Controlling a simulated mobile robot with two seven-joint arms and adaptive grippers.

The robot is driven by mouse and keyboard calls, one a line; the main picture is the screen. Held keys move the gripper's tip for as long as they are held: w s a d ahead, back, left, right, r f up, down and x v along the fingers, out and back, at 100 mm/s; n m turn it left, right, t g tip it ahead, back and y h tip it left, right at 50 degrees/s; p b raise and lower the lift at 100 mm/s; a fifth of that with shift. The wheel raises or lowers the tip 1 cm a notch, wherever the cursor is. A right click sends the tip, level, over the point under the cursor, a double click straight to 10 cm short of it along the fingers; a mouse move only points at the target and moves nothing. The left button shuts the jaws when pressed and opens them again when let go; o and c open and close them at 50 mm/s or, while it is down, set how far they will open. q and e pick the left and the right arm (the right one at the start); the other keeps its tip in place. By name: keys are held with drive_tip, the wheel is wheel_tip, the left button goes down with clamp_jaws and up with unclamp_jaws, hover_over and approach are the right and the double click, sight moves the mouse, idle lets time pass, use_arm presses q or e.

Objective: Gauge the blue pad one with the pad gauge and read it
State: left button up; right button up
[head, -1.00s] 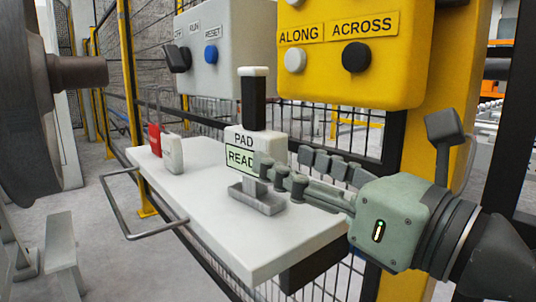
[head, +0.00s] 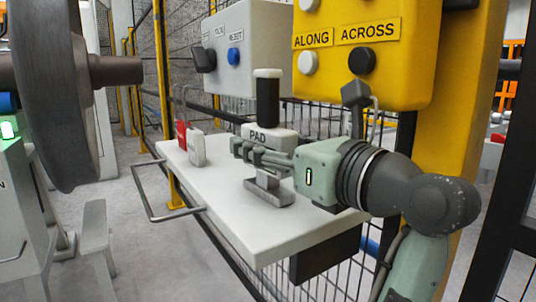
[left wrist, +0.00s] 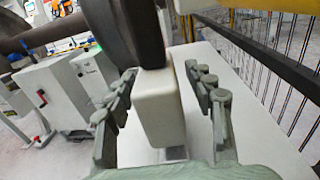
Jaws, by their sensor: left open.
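The pad gauge has a white body marked PAD (head: 258,135), a black upright handle with a white cap, and a grey foot. It stands on the white shelf (head: 230,215). My left gripper (head: 250,152) is at the body's height and covers its lower face and display. In the left wrist view the open fingers (left wrist: 161,74) lie on either side of the white gauge body (left wrist: 158,108), with gaps to it. I cannot make out blue pad one in either view. My right gripper is not in view.
A red item (head: 182,135) and a white item (head: 197,149) stand at the shelf's far left. A grey box with a blue button (head: 234,56) and a yellow ALONG/ACROSS box (head: 375,60) hang above. A large wheel (head: 65,90) is at left. Mesh fencing runs behind.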

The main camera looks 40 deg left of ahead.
sight(252, 138)
use_arm(q)
drive_tip(key=x, duration=0.3)
drive_tip(key=shift+a+r, duration=0.1)
drive_tip(key=shift+a, duration=0.05)
clamp_jaws()
